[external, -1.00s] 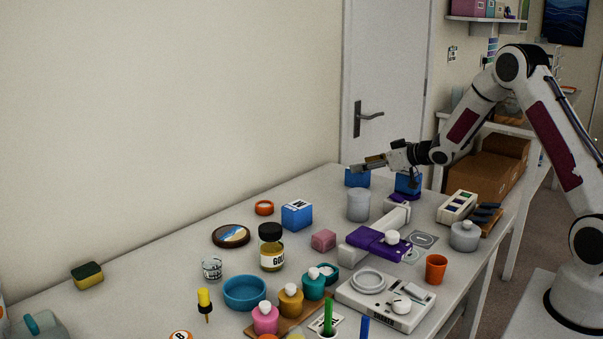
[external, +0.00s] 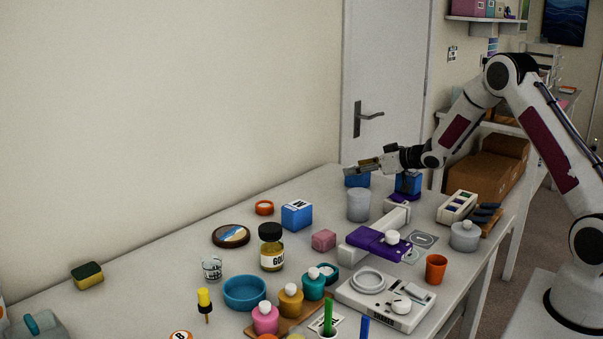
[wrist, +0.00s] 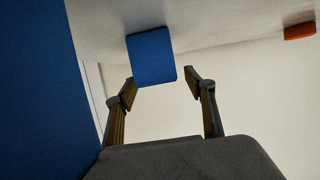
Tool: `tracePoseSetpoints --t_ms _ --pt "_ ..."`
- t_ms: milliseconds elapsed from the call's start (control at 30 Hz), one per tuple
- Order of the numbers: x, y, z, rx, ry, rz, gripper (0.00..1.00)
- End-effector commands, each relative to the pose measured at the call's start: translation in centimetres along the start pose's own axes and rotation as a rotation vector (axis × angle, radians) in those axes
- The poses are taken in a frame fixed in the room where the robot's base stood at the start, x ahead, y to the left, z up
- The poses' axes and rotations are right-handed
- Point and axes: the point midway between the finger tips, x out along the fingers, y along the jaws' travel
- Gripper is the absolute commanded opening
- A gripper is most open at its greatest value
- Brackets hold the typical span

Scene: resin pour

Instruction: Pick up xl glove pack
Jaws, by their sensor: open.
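Three blue packs are in the external view. One stands under my gripper at the back of the table (external: 357,181), one right of it on something purple (external: 408,183), and a labelled one stands further forward (external: 297,215). I cannot read which is the xl glove pack. My gripper (external: 362,169) is open, held nearly level above the back pack. In the wrist view a blue pack (wrist: 152,58) shows beyond and between the open fingertips (wrist: 161,84), not gripped. A large blue surface (wrist: 35,85) fills the left edge, very close.
A white cylinder (external: 358,205) stands in front of the back pack. A purple and white object (external: 378,243), a gold jar (external: 271,247) and a scale (external: 385,303) stand further forward. An orange ring (external: 264,208) lies left. The wall and door are behind.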

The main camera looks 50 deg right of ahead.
Motion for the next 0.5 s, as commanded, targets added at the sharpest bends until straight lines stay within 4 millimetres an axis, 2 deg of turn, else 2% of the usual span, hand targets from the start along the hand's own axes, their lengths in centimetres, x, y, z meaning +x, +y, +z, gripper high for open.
tracePoseSetpoints --t_ms 500 --pt "0.61 0.0 0.07 -0.001 0.001 0.0 0.54"
